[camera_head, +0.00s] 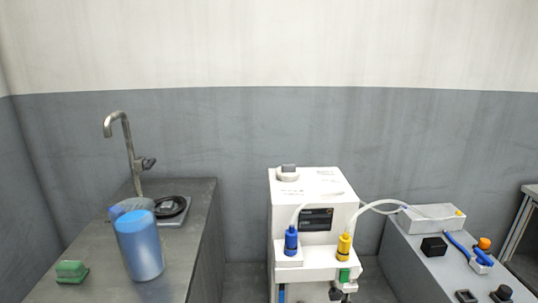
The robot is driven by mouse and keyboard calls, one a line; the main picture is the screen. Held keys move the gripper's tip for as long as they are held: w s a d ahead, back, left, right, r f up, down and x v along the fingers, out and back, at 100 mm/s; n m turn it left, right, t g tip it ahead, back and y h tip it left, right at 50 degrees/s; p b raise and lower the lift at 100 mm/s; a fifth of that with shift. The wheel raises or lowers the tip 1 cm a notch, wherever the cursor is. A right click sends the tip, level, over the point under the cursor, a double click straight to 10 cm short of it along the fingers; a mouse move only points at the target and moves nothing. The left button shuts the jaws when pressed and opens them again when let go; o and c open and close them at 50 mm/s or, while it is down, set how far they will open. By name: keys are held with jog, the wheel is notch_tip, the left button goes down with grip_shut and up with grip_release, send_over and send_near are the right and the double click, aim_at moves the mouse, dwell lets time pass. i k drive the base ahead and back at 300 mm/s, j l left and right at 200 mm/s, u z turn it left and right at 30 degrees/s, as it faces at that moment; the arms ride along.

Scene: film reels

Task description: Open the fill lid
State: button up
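A white machine (331,185) stands in the middle right of the head view, against the grey wall. On its top at the back left is a small round white cap with a grey knob (288,172). It looks like the fill lid and appears closed, though it is small here. A dark display panel (316,219) is on the machine's front. A blue fitting (291,241) and a yellow fitting (344,246) stand upright on the front ledge, with pale tubes at them. My gripper is not in view.
A grey counter (200,205) at left holds a blue container (139,246), a green block (71,271) and a metal tap (126,150). A bench at right carries a white box (430,218), a black block (433,247) and blue-handled items (483,257). A floor gap separates counter and machine.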

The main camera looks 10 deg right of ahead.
aim_at(287, 171)
jog(key=i+l+u, duration=0.3)
jog(key=l, duration=0.35)
jog(key=i+l+u, duration=0.15)
jog(key=l, duration=0.2)
jog(key=l+u, duration=0.2)
jog(key=i+l, duration=0.15)
